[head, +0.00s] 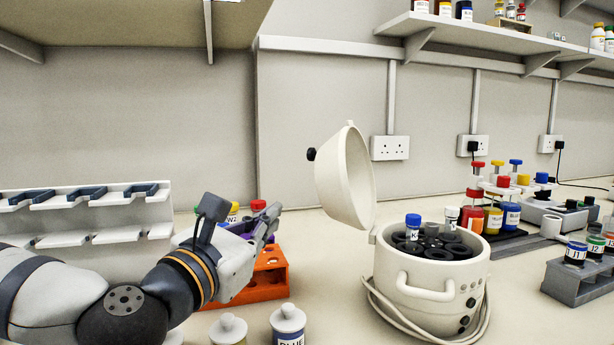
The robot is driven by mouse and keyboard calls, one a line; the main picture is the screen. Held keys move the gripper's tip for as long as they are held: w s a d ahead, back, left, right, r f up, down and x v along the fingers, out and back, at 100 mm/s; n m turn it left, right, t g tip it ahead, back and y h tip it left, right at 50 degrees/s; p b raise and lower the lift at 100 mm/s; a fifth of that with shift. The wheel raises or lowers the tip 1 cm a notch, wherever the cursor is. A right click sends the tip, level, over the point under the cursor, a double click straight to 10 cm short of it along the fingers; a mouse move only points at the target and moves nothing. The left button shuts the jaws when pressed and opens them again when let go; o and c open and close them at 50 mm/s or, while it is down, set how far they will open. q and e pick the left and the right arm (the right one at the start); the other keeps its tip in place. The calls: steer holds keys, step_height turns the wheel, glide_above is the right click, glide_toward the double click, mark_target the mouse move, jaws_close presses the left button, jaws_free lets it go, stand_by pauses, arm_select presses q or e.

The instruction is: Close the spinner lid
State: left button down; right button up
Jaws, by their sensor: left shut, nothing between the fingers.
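The spinner (418,291) is a round cream pot on the bench, right of centre. Its domed lid (336,180) stands open, tipped up at the left rim, with a dark knob facing left. Inside is a dark rotor (436,247) with a blue-capped tube (412,228) and a white-capped tube (450,218) standing up. My left gripper (272,218) is left of the lid and lower than it, apart from it, with its fingers together and empty. It is in front of the orange rack. My right gripper is not in view.
An orange rack (268,278) stands beside my left gripper. Two lidded jars (288,320) stand at the front. A white holder (85,212) is at the left. Racks of coloured bottles (497,215) and a grey tube rack (580,281) are at the right. A cable lies around the spinner's base.

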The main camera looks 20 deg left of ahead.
arm_select(q)
steer(key=w+d+r+p, duration=0.1)
steer(key=w+r, duration=0.3)
steer(key=w, duration=0.4)
steer(key=shift+w+d+r, duration=0.25)
steer(key=shift+w+d, duration=0.05)
steer(key=shift+d, duration=0.35)
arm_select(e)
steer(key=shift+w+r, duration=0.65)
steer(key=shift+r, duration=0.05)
arm_select(q)
steer(key=shift+w, duration=0.1)
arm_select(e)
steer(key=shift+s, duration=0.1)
